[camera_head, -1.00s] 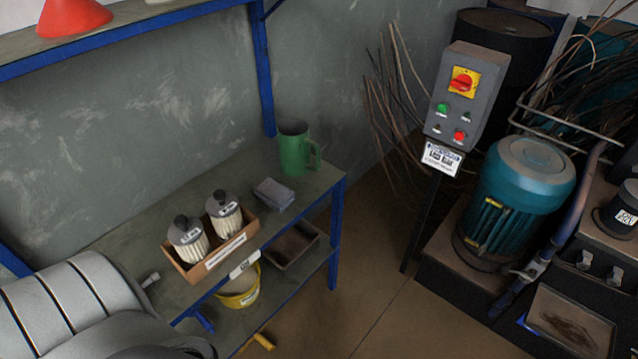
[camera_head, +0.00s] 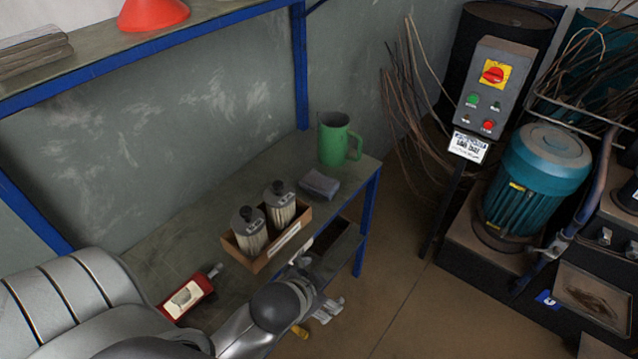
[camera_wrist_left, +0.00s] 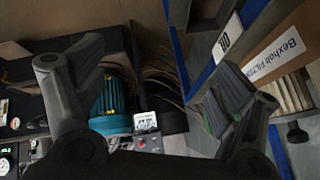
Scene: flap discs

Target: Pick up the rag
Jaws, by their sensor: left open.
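The rag (camera_head: 319,184) is a small grey folded cloth lying flat on the upper bench top, between the green mug and the filter box in the head view. My left gripper (camera_head: 318,287) is in front of the bench's front edge, below and nearer than the rag, and not touching it. In the left wrist view my left gripper (camera_wrist_left: 155,95) shows two dark fingers spread wide with nothing between them. I cannot make out the rag for sure in that view. My right gripper is not in view.
The cardboard filter box (camera_head: 267,240) with two filters stands at the bench's front edge, close to my left arm. The green mug (camera_head: 338,140) stands behind the rag. A red-and-white item (camera_head: 187,298) lies left. A blue post (camera_head: 368,225) supports the right end.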

